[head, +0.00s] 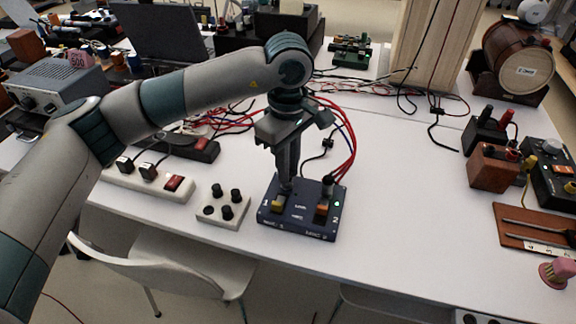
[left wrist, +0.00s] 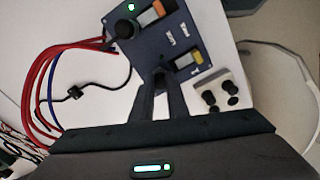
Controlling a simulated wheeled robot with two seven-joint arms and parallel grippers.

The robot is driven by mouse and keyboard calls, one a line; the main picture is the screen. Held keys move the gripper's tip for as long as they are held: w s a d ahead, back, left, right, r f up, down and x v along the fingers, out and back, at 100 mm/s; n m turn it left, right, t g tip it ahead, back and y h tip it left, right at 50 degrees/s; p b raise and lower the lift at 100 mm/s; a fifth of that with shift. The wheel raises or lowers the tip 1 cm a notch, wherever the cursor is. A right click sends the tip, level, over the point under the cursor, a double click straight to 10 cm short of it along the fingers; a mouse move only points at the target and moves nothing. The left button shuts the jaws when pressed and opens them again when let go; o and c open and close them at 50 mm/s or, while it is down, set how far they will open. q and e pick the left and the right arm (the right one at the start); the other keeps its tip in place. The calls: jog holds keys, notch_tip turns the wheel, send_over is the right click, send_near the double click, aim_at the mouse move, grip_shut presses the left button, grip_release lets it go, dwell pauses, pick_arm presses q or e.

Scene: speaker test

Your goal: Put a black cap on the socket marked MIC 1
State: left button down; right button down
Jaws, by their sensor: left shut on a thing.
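A dark blue box (head: 301,227) stands on the white table, with a yellow switch (head: 277,205) by the numeral 1 and an orange switch (head: 321,208) by the 2. My left gripper (head: 286,185) points down over the box's back left, on the side marked 1. The left wrist view shows the fingers (left wrist: 160,92) against the box (left wrist: 168,50). A white holder (head: 209,219) left of the box carries several black caps (head: 227,212). My right gripper is out of view.
Red and blue cables (head: 345,135) run behind the box to a black connector (head: 328,184) at side 2. A white power strip (head: 175,189) lies to the left. A brown block (head: 492,168) stands at the right.

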pick_arm(q)
jog(key=shift+f, duration=0.35)
jog(key=c, duration=1.6)
grip_release()
jog(key=shift+c, duration=0.2)
jog(key=shift+r, duration=0.15)
jog(key=shift+r+p, duration=0.85)
jog(key=shift+r, duration=2.75)
